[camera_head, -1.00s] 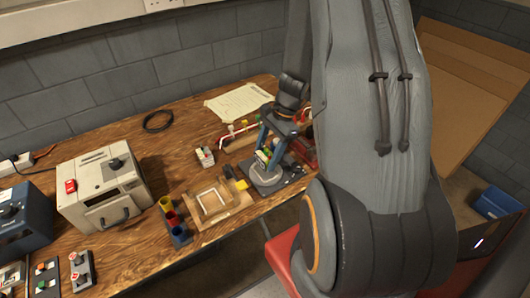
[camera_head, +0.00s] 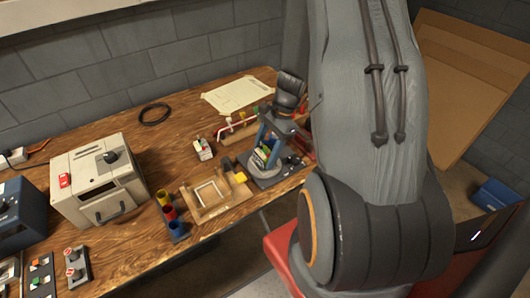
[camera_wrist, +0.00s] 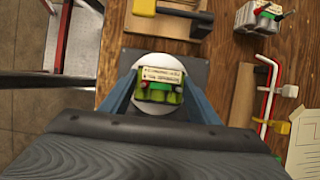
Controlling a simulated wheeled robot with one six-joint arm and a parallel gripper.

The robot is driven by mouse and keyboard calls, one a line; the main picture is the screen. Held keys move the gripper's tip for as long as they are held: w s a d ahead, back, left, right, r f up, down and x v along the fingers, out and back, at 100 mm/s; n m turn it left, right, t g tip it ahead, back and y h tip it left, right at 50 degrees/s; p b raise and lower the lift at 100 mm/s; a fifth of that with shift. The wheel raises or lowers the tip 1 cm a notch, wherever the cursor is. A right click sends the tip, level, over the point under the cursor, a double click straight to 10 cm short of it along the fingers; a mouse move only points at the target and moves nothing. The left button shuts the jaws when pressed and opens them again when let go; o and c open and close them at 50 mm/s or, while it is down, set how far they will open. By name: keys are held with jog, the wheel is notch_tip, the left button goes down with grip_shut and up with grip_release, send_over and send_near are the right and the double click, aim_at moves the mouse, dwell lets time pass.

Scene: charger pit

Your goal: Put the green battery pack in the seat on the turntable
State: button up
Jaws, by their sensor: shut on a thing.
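The green battery pack (camera_wrist: 160,84), with a pale labelled top, is between the blue fingers of my gripper (camera_wrist: 159,92) in the wrist view. My gripper (camera_head: 267,148) is shut on it. Beneath is the turntable, a pale round disc (camera_wrist: 150,61) on a dark square base (camera_wrist: 195,69). The pack covers the middle of the disc, so the seat is hidden. In the head view the pack (camera_head: 262,153) is low over the turntable (camera_head: 265,172), partly hidden by my fingers. I cannot tell whether it touches the seat.
A pale block with green and red parts (camera_head: 202,149) stands left of the turntable. A wooden frame (camera_head: 210,200) and coloured cups (camera_head: 172,222) are nearer. A rack with red and white pipes (camera_wrist: 268,88) lies beside the base. Bare wood shows around the cable coil (camera_head: 155,116).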

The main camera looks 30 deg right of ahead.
jog(key=shift+f, duration=0.65)
dwell(0.8)
jog(key=o, duration=1.5)
jog(key=shift+c, duration=0.2)
jog(key=shift+r+p, duration=2.7)
jog(key=shift+r, duration=0.85)
